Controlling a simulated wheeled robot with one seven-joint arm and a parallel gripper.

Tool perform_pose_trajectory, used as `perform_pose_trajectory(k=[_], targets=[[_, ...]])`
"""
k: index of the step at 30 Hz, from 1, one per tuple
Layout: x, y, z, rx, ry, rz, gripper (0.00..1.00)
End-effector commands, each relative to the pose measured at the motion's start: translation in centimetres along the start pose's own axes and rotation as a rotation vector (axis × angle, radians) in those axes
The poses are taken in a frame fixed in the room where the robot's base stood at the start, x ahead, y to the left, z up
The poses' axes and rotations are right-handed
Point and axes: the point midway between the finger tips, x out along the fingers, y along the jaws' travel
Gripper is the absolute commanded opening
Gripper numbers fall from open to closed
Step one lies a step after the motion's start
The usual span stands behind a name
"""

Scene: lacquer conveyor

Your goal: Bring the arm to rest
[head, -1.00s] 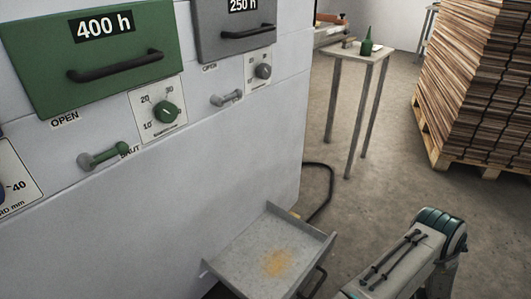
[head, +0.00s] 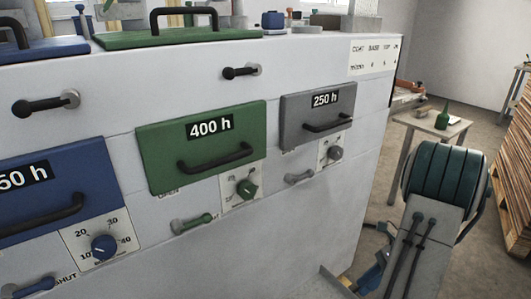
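My arm (head: 425,235) rises at the lower right in the head view, with a rounded teal and white joint at its top. My gripper's fingers cannot be made out. A small blue and dark part shows low beside the arm, partly hidden; I cannot tell what it is. The arm stands to the right of the white machine (head: 300,225), apart from its front in the picture.
The machine front carries a blue drawer (head: 95,190), a green "400 h" drawer (head: 170,155) and a grey "250 h" drawer (head: 292,120), with knobs and levers below. A small table (head: 413,120) with a green bottle (head: 443,117) and stacked boards (head: 520,150) stand behind at right.

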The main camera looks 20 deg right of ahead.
Motion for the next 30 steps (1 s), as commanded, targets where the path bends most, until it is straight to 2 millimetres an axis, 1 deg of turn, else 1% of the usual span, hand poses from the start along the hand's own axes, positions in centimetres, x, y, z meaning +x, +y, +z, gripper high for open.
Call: perform_pose_trajectory(k=[1,3,5,6,9,11,15,20,21,24,27,30], targets=[[-1.0,1.6,3.1,-0.104,0.057,-0.001,0.34],[-1.5,3.3,5.9,-0.243,0.13,0.001,0.34],[-1.8,4.8,8.2,-0.362,0.192,0.005,0.34],[-2.0,5.8,9.7,-0.443,0.232,0.009,0.34],[-2.5,8.5,13.2,-0.648,0.332,0.02,0.34],[-2.7,10.2,15.1,-0.773,0.39,0.029,0.34],[-3.3,14.2,19.0,-1.067,0.524,0.054,0.34],[-3.9,18.7,22.7,-1.408,0.676,0.088,0.34],[-4.1,19.9,23.5,-1.493,0.713,0.098,0.34],[-4.5,22.6,25.3,-1.704,0.806,0.12,0.34],[-4.8,25.0,26.7,-1.891,0.89,0.141,0.34],[-5.1,26.6,27.5,-2.036,0.957,0.158,0.34]])
